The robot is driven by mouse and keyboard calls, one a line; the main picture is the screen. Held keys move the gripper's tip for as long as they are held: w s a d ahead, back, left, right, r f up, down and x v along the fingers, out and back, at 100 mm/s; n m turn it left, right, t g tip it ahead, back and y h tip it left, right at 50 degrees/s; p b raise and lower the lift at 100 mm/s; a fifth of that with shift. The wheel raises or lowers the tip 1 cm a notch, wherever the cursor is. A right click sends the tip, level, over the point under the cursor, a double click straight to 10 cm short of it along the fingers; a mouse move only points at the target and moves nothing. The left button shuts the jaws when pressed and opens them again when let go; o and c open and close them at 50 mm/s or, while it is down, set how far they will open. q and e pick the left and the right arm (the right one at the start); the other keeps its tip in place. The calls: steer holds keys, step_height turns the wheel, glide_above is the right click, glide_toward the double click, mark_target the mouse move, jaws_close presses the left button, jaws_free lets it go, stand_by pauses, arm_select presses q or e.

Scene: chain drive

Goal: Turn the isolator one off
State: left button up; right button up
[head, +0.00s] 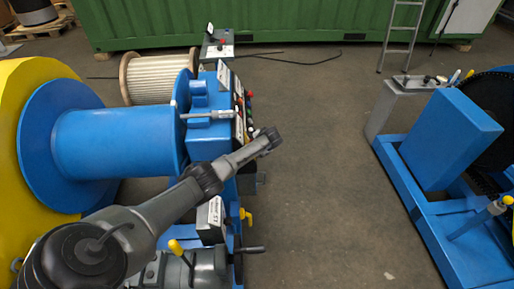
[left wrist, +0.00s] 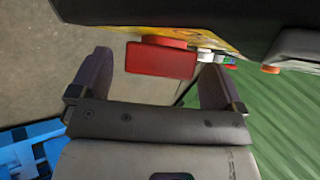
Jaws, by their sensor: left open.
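My left gripper (head: 270,138) is at the right side of the blue machine, beside its control panel. In the left wrist view its two fingers (left wrist: 154,76) stand apart, open. A red handle (left wrist: 160,60), which looks like that of an isolator, lies between the fingers and appears clear of both. Behind it is a yellow plate (left wrist: 190,22) on a dark housing (left wrist: 240,22). I cannot read a label or tell which isolator it is. In the head view my gripper and forearm hide the handle. My right gripper is in neither view.
The blue machine (head: 210,138) carries a big blue drum (head: 115,140) and several small colored controls along its right edge. A yellow lever (head: 246,216) sticks out lower down. Another blue machine (head: 450,135) stands at the right, with open floor (head: 320,180) between them.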

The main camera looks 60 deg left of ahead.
arm_select(q)
steer(key=shift+a+f, duration=0.15)
steer(key=shift+f, duration=0.05)
steer(key=c, duration=0.9)
